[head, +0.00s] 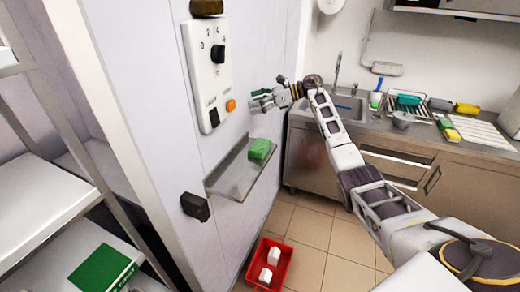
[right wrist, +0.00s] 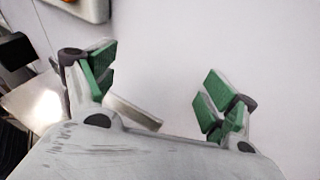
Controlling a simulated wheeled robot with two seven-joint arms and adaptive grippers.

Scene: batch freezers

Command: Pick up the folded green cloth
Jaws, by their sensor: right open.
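The folded green cloth (head: 260,149) lies on a narrow metal shelf (head: 232,178) fixed to the tall white freezer front. The cloth does not show in the right wrist view. My left gripper is not in view.
The control panel (head: 208,68) with knob and switches is left of my gripper. A black latch (head: 195,207) juts out below. A red crate (head: 284,265) with white blocks is on the floor. A sink counter (head: 385,122) stands behind my right arm.

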